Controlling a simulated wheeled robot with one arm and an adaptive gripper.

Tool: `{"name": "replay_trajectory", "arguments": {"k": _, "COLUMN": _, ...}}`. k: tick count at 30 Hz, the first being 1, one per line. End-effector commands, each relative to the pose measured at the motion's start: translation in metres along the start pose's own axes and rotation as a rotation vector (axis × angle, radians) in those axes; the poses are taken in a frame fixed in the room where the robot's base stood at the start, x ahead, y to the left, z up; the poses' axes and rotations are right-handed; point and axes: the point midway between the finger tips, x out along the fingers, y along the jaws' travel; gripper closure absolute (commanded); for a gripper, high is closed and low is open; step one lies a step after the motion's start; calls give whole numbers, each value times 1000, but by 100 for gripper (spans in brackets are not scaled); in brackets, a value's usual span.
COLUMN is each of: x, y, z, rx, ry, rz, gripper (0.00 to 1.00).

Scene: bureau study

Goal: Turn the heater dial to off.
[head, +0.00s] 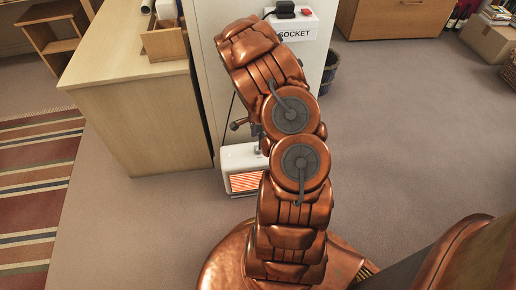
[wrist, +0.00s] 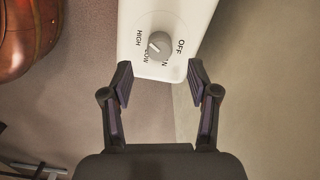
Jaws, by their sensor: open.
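The heater (head: 240,158) is a small white box with a glowing orange grille, standing on the floor. In the wrist view its white top (wrist: 180,14) bears a round grey dial (wrist: 160,43). Printed around the dial are OFF at the upper right, HIGH at the left, LOW at the lower left and a partly hidden word at the lower right. A pale mark on the dial lies to its lower left, away from OFF. My gripper (wrist: 160,76) is open and empty, its fingertips apart near the heater's near end, with the dial beyond them. In the head view my arm hides the dial.
A light wooden desk (head: 135,115) stands left of the heater. A pale panel (head: 205,45) beside it carries a SOCKET sign (head: 297,33) with a black plug. A dark bin (head: 329,72) stands behind. Carpet on the right is clear.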

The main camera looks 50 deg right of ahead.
Motion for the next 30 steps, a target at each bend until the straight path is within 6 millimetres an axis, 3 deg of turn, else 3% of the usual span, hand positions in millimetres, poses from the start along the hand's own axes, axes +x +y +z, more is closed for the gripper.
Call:
{"name": "replay_trajectory", "arguments": {"k": 9, "x": 48, "y": 2, "z": 1, "rx": 2, "ry": -4, "rz": 5, "gripper": 40}}
{"name": "replay_trajectory", "arguments": {"k": 21, "x": 56, "y": 1, "z": 1, "rx": 0, "ry": -2, "rz": 1, "gripper": 41}}
{"name": "replay_trajectory", "arguments": {"k": 30, "x": 56, "y": 1, "z": 1, "rx": 0, "ry": -2, "rz": 1, "gripper": 73}}
